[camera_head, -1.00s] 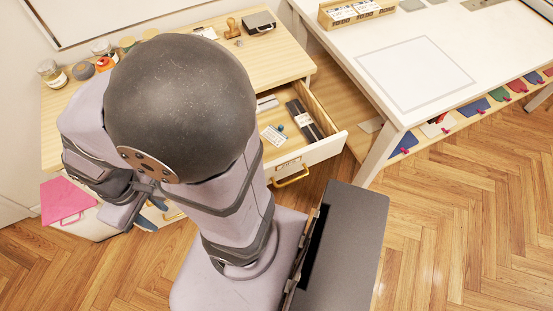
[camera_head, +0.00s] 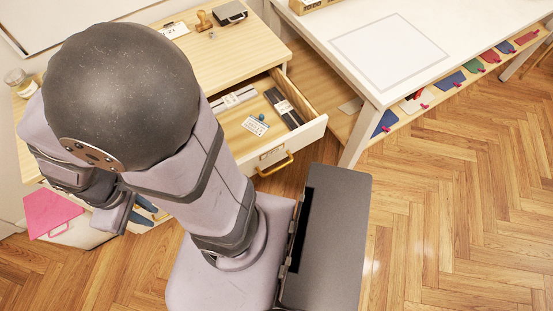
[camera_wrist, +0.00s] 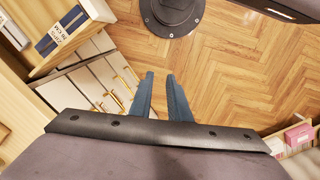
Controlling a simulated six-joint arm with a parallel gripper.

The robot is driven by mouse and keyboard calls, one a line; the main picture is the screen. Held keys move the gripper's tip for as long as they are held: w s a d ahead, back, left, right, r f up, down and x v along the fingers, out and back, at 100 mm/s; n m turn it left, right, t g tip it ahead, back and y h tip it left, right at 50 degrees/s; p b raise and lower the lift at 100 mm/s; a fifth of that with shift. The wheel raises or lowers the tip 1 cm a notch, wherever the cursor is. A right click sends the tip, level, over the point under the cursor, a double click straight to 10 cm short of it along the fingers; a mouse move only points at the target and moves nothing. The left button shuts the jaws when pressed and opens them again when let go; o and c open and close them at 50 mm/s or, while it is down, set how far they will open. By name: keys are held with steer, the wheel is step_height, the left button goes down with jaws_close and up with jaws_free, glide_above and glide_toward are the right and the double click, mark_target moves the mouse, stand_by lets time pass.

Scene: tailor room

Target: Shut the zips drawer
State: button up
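One drawer (camera_head: 304,138) of the wooden cabinet stands pulled out, with a pale front, a brass handle (camera_head: 275,165) and a label too small to read. In it lie a dark box (camera_head: 285,108), a white card (camera_head: 255,125) and a small blue item. The drawer also shows at the top left of the wrist view (camera_wrist: 45,69). My gripper (camera_wrist: 160,74) has two blue fingers with a narrow gap, nothing between them. It is apart from the drawer, to its right in the wrist view. In the head view my arm hides part of the cabinet.
The cabinet top (camera_head: 235,50) carries a stamp (camera_head: 204,20), a dark case (camera_head: 230,13) and jars. A white table (camera_head: 390,90) stands right of the drawer, close to it. A pink folder (camera_head: 50,213) is at lower left. The parquet floor (camera_head: 450,200) at right is clear.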

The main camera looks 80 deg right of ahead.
steer(key=s+d+f+n+g+h+p, duration=0.1)
steer(key=s+d+f+n+g+p, duration=0.15)
steer(key=s+f+n, duration=0.55)
steer(key=s+d+f+n+g+h+p, duration=0.1)
steer(key=s+d+f+n+g+p, duration=0.15)
steer(key=s+f+n, duration=0.55)
steer(key=n+g+h+b, duration=0.2)
steer(key=n+h+b, duration=0.85)
steer(key=n, duration=0.95)
glide_toward(276, 170)
steer(key=s+d+f+h+p, duration=0.1)
steer(key=s+d+f+p, duration=0.1)
steer(key=d, duration=0.1)
steer(key=shift+r, duration=0.2)
steer(key=shift+s+d, duration=0.1)
steer(key=shift+p+x, duration=0.6)
steer(key=shift+x, duration=2.9)
